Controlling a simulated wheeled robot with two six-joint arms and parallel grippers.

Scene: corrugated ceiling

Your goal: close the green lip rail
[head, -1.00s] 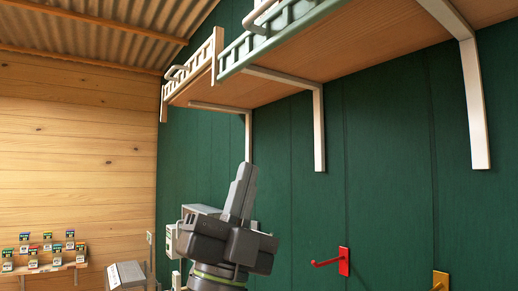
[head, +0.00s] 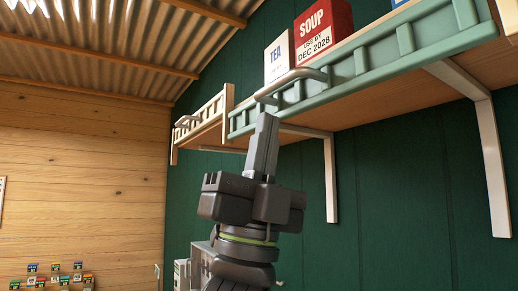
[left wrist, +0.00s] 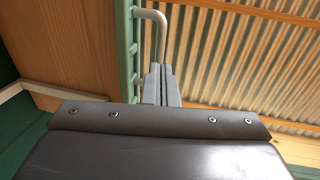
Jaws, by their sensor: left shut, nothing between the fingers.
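The pale green lip rail (head: 362,66) runs along the front edge of a high wooden shelf, with short uprights between its bars. A light grey bar handle (head: 292,79) is at its left part. In the left wrist view the rail (left wrist: 131,45) runs up the picture and the handle (left wrist: 160,28) bends out beside it. My left gripper (head: 266,118) points up, shut and empty, with its tips just below the handle in the head view. In the left wrist view its fingers (left wrist: 160,72) overlap the handle's lower end; I cannot tell whether they touch. My right gripper is out of view.
A tea box (head: 278,58) and a red soup box (head: 323,34) stand on the shelf behind the rail. A white-railed shelf (head: 200,122) is farther left. White brackets (head: 331,180) hang below the shelf. Small boxes (head: 55,275) sit at lower left.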

